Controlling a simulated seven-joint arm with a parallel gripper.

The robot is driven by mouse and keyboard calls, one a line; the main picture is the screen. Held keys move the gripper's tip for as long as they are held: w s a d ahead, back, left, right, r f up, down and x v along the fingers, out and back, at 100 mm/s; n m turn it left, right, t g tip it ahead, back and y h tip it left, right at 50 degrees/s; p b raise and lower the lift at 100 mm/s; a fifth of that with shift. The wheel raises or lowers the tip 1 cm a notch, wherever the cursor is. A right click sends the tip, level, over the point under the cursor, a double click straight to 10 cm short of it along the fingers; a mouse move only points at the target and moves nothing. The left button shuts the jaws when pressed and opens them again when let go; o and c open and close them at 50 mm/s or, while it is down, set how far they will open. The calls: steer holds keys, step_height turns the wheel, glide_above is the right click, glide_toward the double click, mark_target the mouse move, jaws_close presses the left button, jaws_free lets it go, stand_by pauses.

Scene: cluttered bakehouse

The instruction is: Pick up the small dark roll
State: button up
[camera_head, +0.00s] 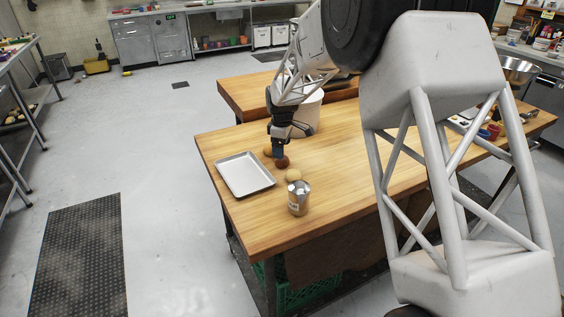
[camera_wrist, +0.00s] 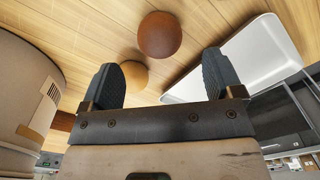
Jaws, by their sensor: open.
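The small dark roll (camera_wrist: 160,35) is a reddish-brown dome on the wooden table, ahead of my fingertips in the wrist view. In the head view the dark roll (camera_head: 282,162) sits just below my gripper (camera_head: 279,152). In the wrist view my gripper (camera_wrist: 165,80) is open with nothing between its two dark fingers. A lighter tan roll (camera_wrist: 132,75) lies beside the dark one, partly behind the left finger. In the head view this tan roll (camera_head: 268,152) shows at the left of my gripper.
A metal tray (camera_head: 245,175) lies left of the rolls on the wooden table (camera_head: 345,165). A large white container (camera_head: 306,115) stands close behind my gripper. Bare table lies to the right.

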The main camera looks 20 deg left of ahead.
mark_target(282, 161)
steer(key=shift+f, duration=0.35)
steer(key=shift+f, duration=0.1)
steer(key=shift+f, duration=2.5)
steer(key=shift+c, duration=0.5)
steer(key=c, duration=0.7)
